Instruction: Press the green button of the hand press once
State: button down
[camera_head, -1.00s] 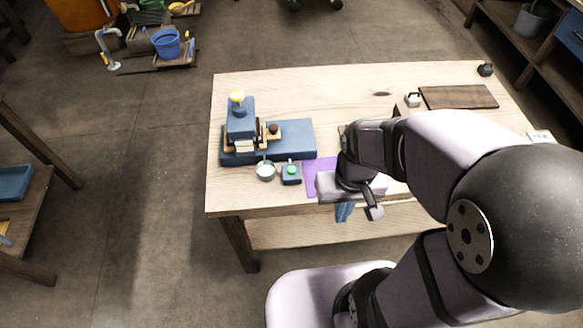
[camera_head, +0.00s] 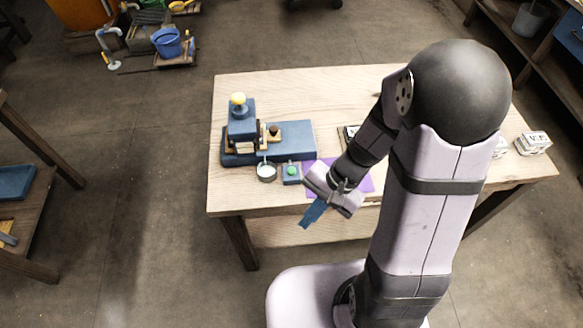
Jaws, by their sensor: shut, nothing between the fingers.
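The hand press (camera_head: 241,121) is a blue block with a yellow knob on a long blue base, at the left of the table. The green button (camera_head: 291,171) sits on a small blue box just in front of the press base. My gripper (camera_head: 306,222) is shut and empty, with its blue fingers pointing down and left. In the picture it lies below and slightly right of the button, over the table's front edge, apart from the button. Its height cannot be told.
A small round metal cup (camera_head: 266,172) stands just left of the button box. A purple mat (camera_head: 364,183) lies partly hidden behind my gripper. White blocks (camera_head: 533,143) are at the table's right end. The wooden table (camera_head: 300,90) is clear behind the press.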

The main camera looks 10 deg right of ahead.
jog(key=w+a+r+m+t+y, duration=0.1)
jog(key=w+a+m+t+y, duration=0.15)
jog(key=w+m, duration=0.45)
notch_tip(320, 180, up, 4)
jog(key=f+m+t+h, duration=0.1)
jog(key=m+t+h, duration=0.1)
jog(key=m+t, duration=0.3)
send_over(295, 174)
jog(key=shift+r+n+t+y, duration=0.25)
jog(key=shift+n+t, duration=0.3)
jog(key=shift+n, duration=0.15)
jog(key=shift+f, duration=0.15)
notch_tip(295, 174, down, 7)
jog(key=b, duration=0.5)
jog(key=shift+f+b, duration=0.8)
jog(key=shift+b, duration=0.3)
jog(key=shift+f+b, duration=0.95)
jog(key=shift+b, duration=0.45)
dwell(0.8)
jog(key=shift+r, duration=0.2)
jog(key=shift+r+p, duration=0.65)
jog(key=shift+r, duration=0.15)
